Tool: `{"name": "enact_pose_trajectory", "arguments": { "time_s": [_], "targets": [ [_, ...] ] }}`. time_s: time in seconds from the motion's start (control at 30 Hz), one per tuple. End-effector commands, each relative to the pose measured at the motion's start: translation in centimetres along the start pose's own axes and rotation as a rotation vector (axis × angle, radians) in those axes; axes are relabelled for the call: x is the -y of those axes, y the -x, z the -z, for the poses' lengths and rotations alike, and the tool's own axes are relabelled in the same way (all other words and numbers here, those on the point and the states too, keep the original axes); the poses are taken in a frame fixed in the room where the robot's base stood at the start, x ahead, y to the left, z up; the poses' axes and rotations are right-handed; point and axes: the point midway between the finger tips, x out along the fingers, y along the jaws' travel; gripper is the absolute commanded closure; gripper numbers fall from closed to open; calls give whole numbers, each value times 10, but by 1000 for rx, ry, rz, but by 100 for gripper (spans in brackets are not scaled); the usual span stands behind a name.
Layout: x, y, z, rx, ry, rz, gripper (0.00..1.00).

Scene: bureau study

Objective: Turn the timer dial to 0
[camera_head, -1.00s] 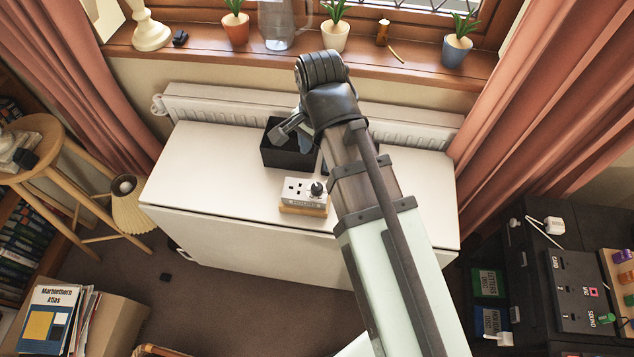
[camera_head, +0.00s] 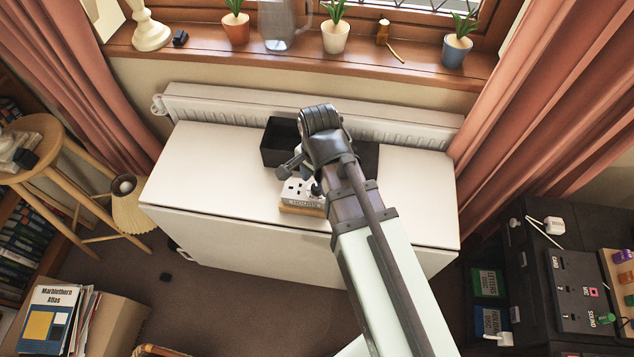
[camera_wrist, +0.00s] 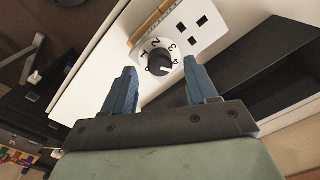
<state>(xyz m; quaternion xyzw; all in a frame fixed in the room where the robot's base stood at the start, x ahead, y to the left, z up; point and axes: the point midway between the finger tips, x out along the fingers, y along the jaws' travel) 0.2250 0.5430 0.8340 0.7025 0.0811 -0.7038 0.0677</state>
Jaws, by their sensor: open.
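The timer is a white socket plate (camera_head: 291,190) on a wooden block, on the white table top. A white mark on the knob points roughly toward the 4 side; the 0 is not clearly visible. My gripper (camera_wrist: 160,66) is open, its two blue fingers on either side of the dial in that view, with nothing between them. Contact cannot be told. In the head view my gripper (camera_head: 304,178) hangs over the timer and largely hides the dial.
A black open box (camera_head: 277,150) stands just behind the timer, close to my gripper. A radiator (camera_head: 220,105) runs behind the white table (camera_head: 190,180). The table's left and right parts are clear. Potted plants stand on the sill beyond.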

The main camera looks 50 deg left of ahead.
Motion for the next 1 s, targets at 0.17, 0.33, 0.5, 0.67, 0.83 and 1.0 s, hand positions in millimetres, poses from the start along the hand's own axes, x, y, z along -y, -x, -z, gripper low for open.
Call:
{"name": "enact_pose_trajectory", "arguments": {
  "time_s": [0.17, 0.33, 0.5, 0.67, 0.83, 1.0],
  "targets": [
    [0, -14, 0, 0, 0, -1, 42],
    [0, -20, 0, 0, 0, -1, 42],
    [0, -22, 0, 0, 0, 0, 42],
    [0, -21, 0, 0, 0, 0, 43],
    [0, -21, 0, 0, 0, 0, 59],
    [0, -21, 0, 0, 0, 0, 76]
  ]
}}
